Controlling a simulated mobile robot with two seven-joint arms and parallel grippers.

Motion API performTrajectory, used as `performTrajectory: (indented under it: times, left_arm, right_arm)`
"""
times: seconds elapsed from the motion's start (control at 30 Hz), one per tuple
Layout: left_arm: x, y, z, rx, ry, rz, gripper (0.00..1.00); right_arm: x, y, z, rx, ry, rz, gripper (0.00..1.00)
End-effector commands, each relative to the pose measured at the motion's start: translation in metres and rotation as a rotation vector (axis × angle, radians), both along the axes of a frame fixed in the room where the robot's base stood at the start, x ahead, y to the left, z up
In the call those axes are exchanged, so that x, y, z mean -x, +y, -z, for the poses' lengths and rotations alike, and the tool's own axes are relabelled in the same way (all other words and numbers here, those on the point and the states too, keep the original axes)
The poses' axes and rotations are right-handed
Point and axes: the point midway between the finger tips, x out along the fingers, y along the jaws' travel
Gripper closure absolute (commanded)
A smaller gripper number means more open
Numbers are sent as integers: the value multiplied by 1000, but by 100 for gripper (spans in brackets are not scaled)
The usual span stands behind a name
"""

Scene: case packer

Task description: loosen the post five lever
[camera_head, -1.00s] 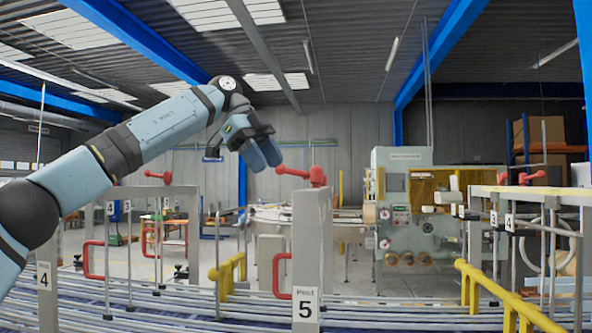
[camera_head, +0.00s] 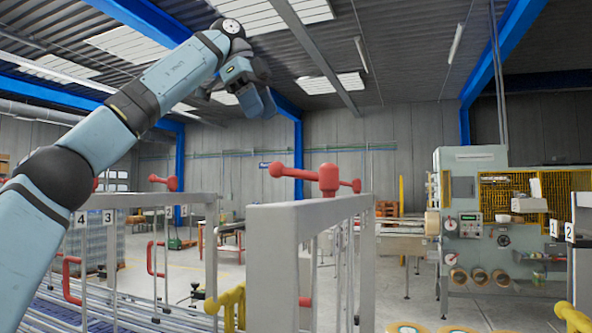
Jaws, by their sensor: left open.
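The post five lever (camera_head: 328,180) is a red handle with round knobs, on top of the broad grey post (camera_head: 272,265) in the middle of the view. The post's number plate is out of frame now; it read "Post 5" a second ago. My left gripper (camera_head: 258,103) hangs above and to the left of the lever with its fingers pointing down. It is open, empty and apart from the lever. My right gripper is not in view.
Another red lever (camera_head: 164,182) tops a grey frame on the left, with number plates 4 and 3 below. Red handles (camera_head: 70,280), metal rails (camera_head: 150,312) and a yellow fitting (camera_head: 230,302) lie lower. A packing machine (camera_head: 478,230) stands at the right.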

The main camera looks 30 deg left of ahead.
Motion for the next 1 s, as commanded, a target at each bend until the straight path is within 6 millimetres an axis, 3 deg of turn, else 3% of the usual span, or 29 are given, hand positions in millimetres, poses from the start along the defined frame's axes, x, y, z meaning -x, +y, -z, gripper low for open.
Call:
performTrajectory:
  times: [0.37, 0.6, 0.8, 1.0]
  left_arm:
    - [-16, -19, 58, -1, 4, 3, 56]
    - [-26, -35, 96, -2, 2, -1, 56]
    - [-32, -42, 114, 0, -1, 0, 56]
    - [-33, -44, 120, 0, 0, -1, 56]
  right_arm:
    - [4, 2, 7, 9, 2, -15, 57]
    - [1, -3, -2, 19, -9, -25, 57]
    - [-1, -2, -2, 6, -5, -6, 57]
    - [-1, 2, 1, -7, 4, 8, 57]
